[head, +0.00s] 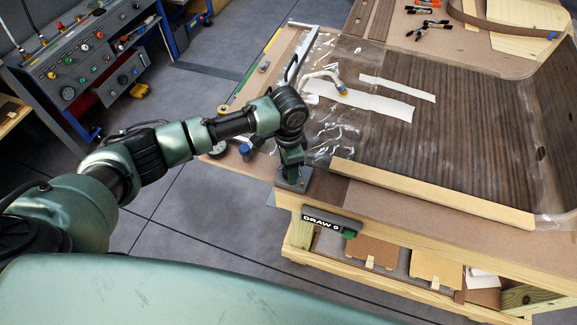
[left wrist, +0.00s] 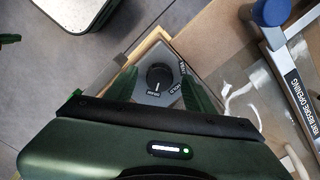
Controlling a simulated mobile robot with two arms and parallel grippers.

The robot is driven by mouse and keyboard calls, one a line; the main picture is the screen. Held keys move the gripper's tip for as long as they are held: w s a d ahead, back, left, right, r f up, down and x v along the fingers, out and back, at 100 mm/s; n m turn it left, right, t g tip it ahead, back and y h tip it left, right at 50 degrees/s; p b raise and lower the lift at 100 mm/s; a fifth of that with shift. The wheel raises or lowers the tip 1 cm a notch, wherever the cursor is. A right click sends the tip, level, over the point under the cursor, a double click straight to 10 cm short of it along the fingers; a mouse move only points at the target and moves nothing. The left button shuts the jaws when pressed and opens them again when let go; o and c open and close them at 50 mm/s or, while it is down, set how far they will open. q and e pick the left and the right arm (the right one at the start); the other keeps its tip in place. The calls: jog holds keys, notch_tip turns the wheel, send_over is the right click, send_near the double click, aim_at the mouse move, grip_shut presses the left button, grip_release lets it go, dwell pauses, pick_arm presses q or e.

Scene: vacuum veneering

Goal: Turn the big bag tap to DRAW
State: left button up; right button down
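The tap is a round black knob (left wrist: 159,76) on a grey plate with white lettering around it, too small to read surely. A pale line on the knob points towards the lower label in the left wrist view. In the head view the grey plate (head: 302,187) sits at the table's near-left corner, its knob hidden by my gripper. My left gripper (left wrist: 160,92) is open, with one green finger on each side of the knob; I cannot tell whether they touch it. It points down over the plate in the head view (head: 293,178).
The clear bag (head: 330,135) covers a dark striped veneer panel (head: 440,120) on the table. A sign reading "DRAW 9" (head: 322,221) hangs on the front edge. A wooden batten (head: 430,193) lies along the front. A control console (head: 80,65) stands at left; open floor lies between.

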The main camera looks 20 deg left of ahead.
pick_arm(q)
notch_tip(320, 180, up, 7)
jog(key=shift+f+b, duration=0.2)
jog(key=shift+b, duration=0.85)
jog(key=shift+r, duration=0.6)
